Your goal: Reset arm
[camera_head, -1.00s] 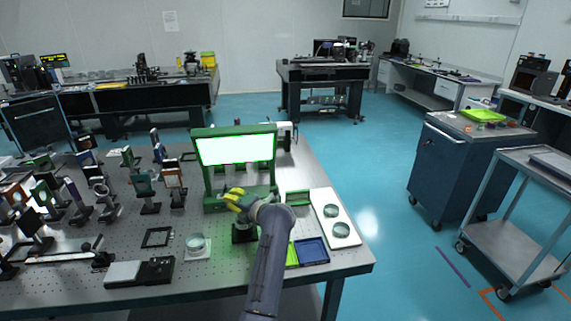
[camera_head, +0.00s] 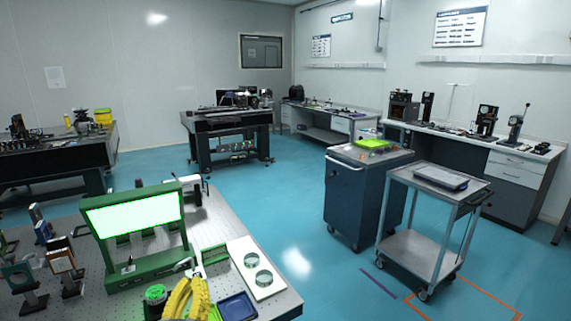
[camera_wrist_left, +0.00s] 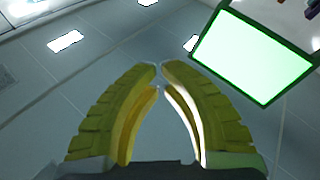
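My left gripper (camera_head: 187,290) shows at the bottom edge of the head view, with yellow ribbed fingers pointing up. It is in front of the green-framed light panel (camera_head: 134,215) and appears over the table's near part. In the left wrist view its two curved fingertips (camera_wrist_left: 159,70) meet or nearly meet, with nothing held between them. That view looks up at ceiling panels and the lit panel (camera_wrist_left: 251,47) at upper right. My right gripper is in neither view.
A green round piece (camera_head: 155,293) is left of the gripper. A blue tray (camera_head: 237,307) and a white board (camera_head: 256,268) with two round pieces are to its right. Optic mounts (camera_head: 62,262) stand at left. A blue cabinet (camera_head: 352,196) and grey cart (camera_head: 418,252) stand beyond open floor.

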